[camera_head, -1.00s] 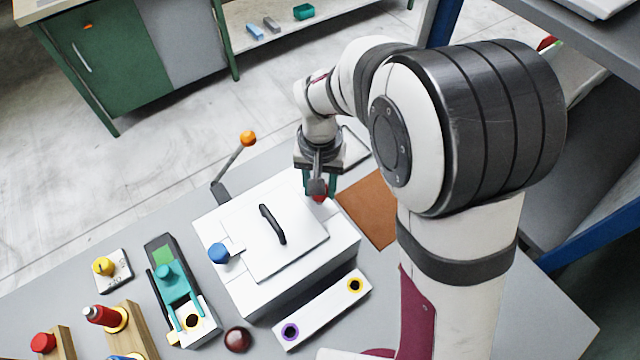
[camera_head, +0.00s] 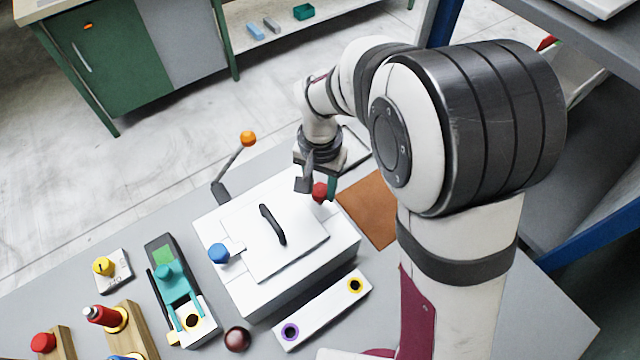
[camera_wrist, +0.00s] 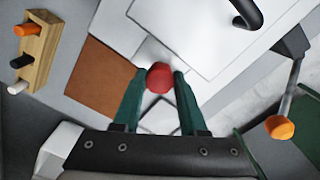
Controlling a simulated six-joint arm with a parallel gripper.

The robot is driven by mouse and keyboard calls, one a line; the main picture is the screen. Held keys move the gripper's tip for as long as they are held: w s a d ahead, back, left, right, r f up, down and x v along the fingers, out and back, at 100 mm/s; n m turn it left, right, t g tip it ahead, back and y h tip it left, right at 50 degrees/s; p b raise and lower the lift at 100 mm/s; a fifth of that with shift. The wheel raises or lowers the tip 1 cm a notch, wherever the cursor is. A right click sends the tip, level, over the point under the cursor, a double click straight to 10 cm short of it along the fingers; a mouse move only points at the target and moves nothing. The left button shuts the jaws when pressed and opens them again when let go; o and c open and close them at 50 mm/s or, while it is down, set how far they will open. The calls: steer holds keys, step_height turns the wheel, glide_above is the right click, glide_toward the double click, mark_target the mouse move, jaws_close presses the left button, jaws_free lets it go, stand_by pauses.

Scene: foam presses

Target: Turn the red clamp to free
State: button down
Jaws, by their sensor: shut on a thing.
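The red clamp (camera_head: 320,191) is a round red knob at the right rear corner of the white box (camera_head: 328,257). It also shows in the wrist view (camera_wrist: 160,77), between the two green fingertips. My gripper (camera_wrist: 161,80) is shut on the red clamp from above. In the head view my gripper (camera_head: 319,188) is turned, with one finger at the front right of the knob. A blue knob (camera_head: 218,252) sits at the left side of the box lid (camera_head: 296,250), which has a black handle (camera_head: 272,224).
A lever with an orange ball (camera_head: 248,139) rises behind the box. A brown mat (camera_head: 368,209) lies right of it. A white bar with ringed holes (camera_head: 322,312) and a dark red ball (camera_head: 237,339) lie in front. A teal-handled device (camera_head: 174,283) stands left.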

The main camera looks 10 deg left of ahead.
mark_target(320, 189)
steer(key=shift+c, duration=2.2)
jaws_free()
steer(key=shift+r, duration=0.1)
step_height(320, 189, up, 16)
steer(key=shift+f, duration=0.2)
steer(key=s+d+f+m+y, duration=0.1)
steer(key=s+d+f, duration=0.2)
steer(key=s+d, duration=0.3)
steer(key=s+d+f+m, duration=0.2)
steer(key=s+d, duration=0.5)
steer(key=s, duration=0.7)
steer(key=shift+s+f+y, duration=0.15)
steer(key=shift+f+y, duration=0.25)
steer(key=shift+f, duration=0.1)
